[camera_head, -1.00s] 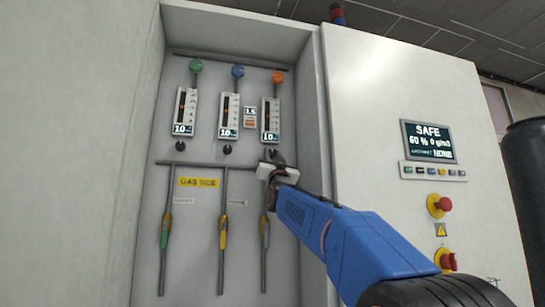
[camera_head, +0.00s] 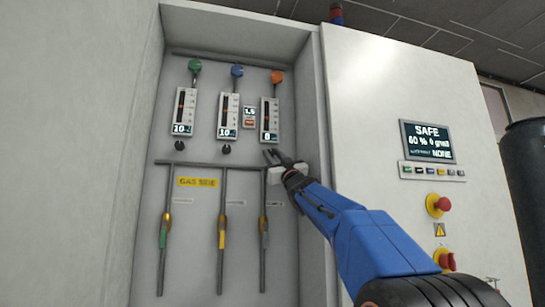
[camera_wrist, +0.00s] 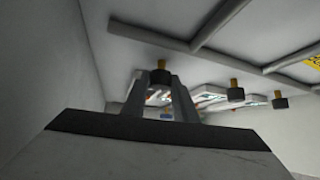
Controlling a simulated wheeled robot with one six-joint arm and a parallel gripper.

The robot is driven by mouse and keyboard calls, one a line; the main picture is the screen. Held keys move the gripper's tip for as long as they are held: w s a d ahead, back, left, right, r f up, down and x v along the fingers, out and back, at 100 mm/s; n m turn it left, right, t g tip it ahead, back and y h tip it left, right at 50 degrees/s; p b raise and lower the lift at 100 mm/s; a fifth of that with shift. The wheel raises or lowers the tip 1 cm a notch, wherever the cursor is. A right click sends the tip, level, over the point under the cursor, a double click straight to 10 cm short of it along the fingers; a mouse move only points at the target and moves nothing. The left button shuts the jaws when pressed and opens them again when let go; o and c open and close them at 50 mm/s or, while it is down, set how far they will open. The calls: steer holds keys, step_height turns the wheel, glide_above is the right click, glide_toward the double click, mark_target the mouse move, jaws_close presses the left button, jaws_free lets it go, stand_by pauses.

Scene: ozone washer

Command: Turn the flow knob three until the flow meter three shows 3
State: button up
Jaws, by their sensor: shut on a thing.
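Flow meter three (camera_head: 270,115), under the orange cap at the right of the panel, shows what looks like 0 on its readout. The black flow knob three (camera_wrist: 160,76) sits between my finger ends in the wrist view, with a yellow stem behind it. My gripper (camera_head: 272,157) is just below flow meter three and is shut on this knob. In the head view the fingers hide the knob.
Two more meters, green-capped (camera_head: 185,112) and blue-capped (camera_head: 229,117), seem to read 10. Their knobs (camera_head: 178,145) (camera_head: 227,148) hang below. Pipes (camera_head: 222,200) with valves run underneath. The recess side wall (camera_head: 312,130) stands close right of my gripper.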

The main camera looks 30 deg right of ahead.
steer(key=shift+n, duration=0.4)
steer(key=o, duration=1)
steer(key=shift+a+m+h, duration=0.1)
steer(key=shift+m+h, duration=0.4)
steer(key=shift+m, duration=0.4)
steer(key=shift+m+h, duration=0.8)
steer(key=shift+h, duration=0.1)
steer(key=shift+m+h, duration=0.5)
steer(key=shift+w+a+m+g+h, duration=0.1)
steer(key=shift+m+g+h, duration=0.2)
steer(key=shift+m+h, duration=1.15)
steer(key=shift+a+m+g+h, duration=0.1)
steer(key=shift+m+g+h, duration=0.2)
steer(key=shift+m+h, duration=1.1)
steer(key=v, duration=1.8)
steer(key=a+f+g+y, duration=0.1)
steer(key=f, duration=0.4)
steer(key=a+f+n+g+y, duration=0.1)
steer(key=a+f+g+y, duration=0.1)
steer(key=f, duration=0.3)
steer(key=a+f+n+g+y, duration=0.1)
steer(key=a+f+y, duration=0.1)
steer(key=f, duration=0.2)
steer(key=shift+w+f, duration=0.35)
steer(key=shift+f, duration=0.05)
